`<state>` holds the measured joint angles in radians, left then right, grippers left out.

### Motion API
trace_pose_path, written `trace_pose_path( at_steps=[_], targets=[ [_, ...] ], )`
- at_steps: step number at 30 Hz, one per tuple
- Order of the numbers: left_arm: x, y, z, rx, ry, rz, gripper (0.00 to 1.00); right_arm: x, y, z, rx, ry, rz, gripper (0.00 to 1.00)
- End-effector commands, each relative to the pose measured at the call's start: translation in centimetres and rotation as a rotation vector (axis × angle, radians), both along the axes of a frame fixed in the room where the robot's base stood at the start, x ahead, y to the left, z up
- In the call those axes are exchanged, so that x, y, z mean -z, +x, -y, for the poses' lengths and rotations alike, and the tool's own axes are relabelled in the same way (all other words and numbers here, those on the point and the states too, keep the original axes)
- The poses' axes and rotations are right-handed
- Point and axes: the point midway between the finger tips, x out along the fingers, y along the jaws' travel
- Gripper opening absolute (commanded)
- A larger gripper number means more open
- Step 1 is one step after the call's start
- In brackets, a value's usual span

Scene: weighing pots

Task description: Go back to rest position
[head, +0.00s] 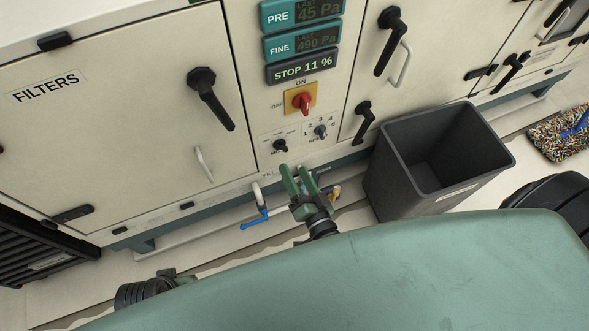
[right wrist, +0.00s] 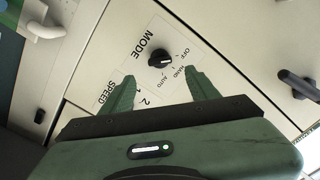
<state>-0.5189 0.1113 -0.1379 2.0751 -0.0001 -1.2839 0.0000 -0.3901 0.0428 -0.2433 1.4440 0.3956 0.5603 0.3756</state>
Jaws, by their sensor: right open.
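My right gripper (head: 298,180) shows in the head view in front of the lower middle of a cream cabinet (head: 130,110). Its two green fingers are apart with nothing between them. In the right wrist view the open fingers (right wrist: 161,91) frame a small panel with a black MODE knob (right wrist: 160,58) marked OFF, HAND and AUTO. The knob lies beyond the fingertips, not between them. The SPEED dial (head: 320,131) shows in the head view beside the MODE knob (head: 280,145). My left gripper does not show; only part of an arm appears at the lower left.
A red switch (head: 301,101) and displays reading STOP 11 % (head: 301,66) are above. Door handles (head: 210,98) stick out. A blue-handled valve (head: 255,220) is low by the gripper. A grey bin (head: 385,165) stands at right, with a mop (head: 562,132) beyond.

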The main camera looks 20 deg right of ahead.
Motion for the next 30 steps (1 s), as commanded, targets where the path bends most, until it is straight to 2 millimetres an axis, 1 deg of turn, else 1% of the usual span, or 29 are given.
trace_pose_path(
  at_steps=[13,17,19,22,24,26,30],
  targets=[
    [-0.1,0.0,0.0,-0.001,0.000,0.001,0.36,0.1,0.1,-0.2,-0.012,-0.013,-0.017,0.60],
    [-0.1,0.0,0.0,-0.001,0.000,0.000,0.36,1.1,0.3,-1.2,-0.083,-0.081,-0.115,0.60],
    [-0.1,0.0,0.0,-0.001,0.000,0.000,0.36,2.1,0.1,-2.0,-0.145,-0.148,-0.205,0.60],
    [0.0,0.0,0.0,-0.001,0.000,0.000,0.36,3.6,-1.0,-2.7,-0.244,-0.267,-0.356,0.60],
    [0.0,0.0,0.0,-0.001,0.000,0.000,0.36,4.7,-2.1,-2.7,-0.309,-0.354,-0.466,0.60],
    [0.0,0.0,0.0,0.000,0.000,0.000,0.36,5.4,-3.4,-2.3,-0.360,-0.428,-0.560,0.60],
    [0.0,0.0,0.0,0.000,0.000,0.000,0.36,6.5,-6.6,-0.9,-0.453,-0.569,-0.751,0.60]
  ],
)
